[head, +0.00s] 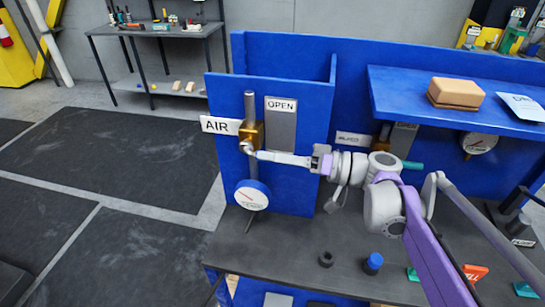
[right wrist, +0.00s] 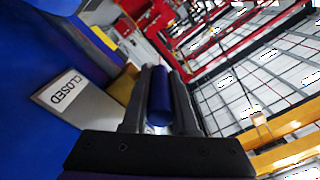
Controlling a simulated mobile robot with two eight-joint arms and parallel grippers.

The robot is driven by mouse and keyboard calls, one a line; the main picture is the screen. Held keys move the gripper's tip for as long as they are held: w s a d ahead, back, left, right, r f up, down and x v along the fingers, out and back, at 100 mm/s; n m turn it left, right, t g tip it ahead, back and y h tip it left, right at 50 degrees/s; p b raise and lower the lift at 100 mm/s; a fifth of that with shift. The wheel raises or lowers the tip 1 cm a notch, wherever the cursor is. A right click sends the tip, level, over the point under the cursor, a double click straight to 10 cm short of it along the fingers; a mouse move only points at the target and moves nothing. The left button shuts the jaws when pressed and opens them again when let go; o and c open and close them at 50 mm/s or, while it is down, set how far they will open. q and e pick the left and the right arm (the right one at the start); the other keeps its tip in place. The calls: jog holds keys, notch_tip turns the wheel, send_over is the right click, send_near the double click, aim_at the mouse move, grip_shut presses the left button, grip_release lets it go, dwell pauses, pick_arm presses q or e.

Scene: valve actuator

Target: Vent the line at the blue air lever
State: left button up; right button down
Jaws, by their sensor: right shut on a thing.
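The brass air valve (head: 257,131) sits on a vertical grey pipe (head: 250,103) on the blue panel, beside the white AIR sign (head: 218,125). A grey plate marked OPEN (head: 281,106) is right of it. My right gripper (head: 250,151) reaches in from the right, just below the valve body. In the right wrist view, its dark fingers (right wrist: 160,80) are shut on the blue lever (right wrist: 160,98), which lies lengthwise between them. A plate marked CLOSED (right wrist: 63,92) is to its left. The lever is hidden in the head view. My left gripper is out of view.
A round gauge (head: 252,195) hangs on the pipe below the valve. A blue shelf (head: 440,108) with a tan box (head: 455,93) is at the right. A dark bench (head: 290,245) carries a blue-capped part (head: 373,262) and a black ring (head: 326,259). The floor at left is open.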

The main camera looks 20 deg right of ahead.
jog(key=shift+f, duration=0.1)
jog(key=c, duration=0.7)
grip_release()
jog(key=v, duration=1)
jog(key=shift+s+d, duration=0.25)
jog(key=shift+d, duration=0.05)
